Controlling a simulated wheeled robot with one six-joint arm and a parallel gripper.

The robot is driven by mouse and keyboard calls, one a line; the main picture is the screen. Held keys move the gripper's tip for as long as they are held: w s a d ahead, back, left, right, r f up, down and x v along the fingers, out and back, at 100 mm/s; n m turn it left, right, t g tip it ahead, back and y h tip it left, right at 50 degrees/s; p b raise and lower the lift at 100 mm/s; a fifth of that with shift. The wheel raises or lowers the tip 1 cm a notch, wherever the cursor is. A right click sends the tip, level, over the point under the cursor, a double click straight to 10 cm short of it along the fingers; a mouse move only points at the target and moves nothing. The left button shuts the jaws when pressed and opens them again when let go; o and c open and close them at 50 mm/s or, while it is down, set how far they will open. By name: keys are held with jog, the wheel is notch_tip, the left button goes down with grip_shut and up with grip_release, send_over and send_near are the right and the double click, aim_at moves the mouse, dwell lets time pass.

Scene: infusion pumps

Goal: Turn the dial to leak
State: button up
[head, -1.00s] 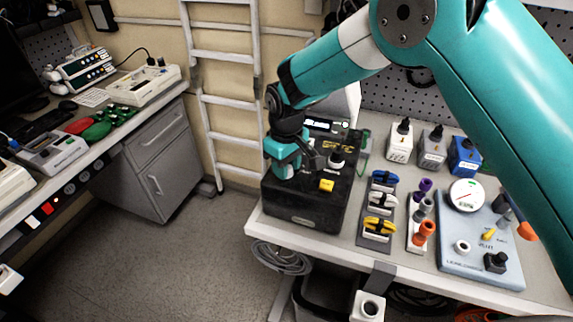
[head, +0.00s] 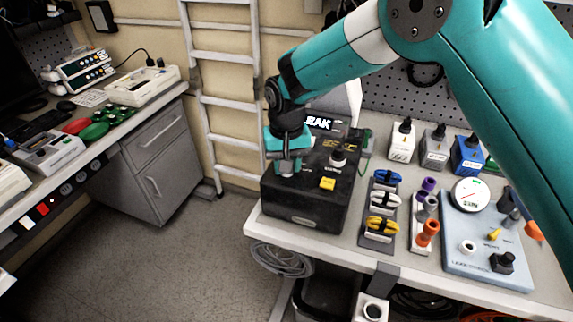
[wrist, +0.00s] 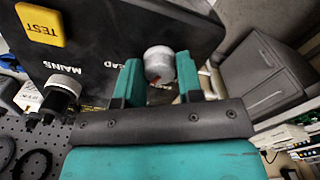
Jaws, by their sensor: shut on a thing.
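A black tester box (head: 305,211) stands at the left end of the bench. Its small screen (head: 318,123) reads "EAK" in large letters, with the first letter hidden by my arm. My gripper (head: 286,168) points down over the box's left part. In the wrist view my gripper (wrist: 160,80) has its two teal fingers on either side of a pale grey dial (wrist: 158,62), shut on it. The dial's lower part and pointer are hidden. Lettering ending in "EAD" is printed on the panel close to it.
On the same panel are a yellow TEST button (head: 328,183) and a black, white-topped knob (head: 338,158) near the word MAINS. Right of the box lie a rack of coloured clips (head: 381,204) and a pale gauge board (head: 487,240). A ladder (head: 231,100) stands behind.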

jog(key=shift+m, duration=0.6)
jog(key=o, duration=0.9)
notch_tip(320, 180, up, 18)
jog(key=b, duration=0.3)
jog(key=shift+f, duration=0.2)
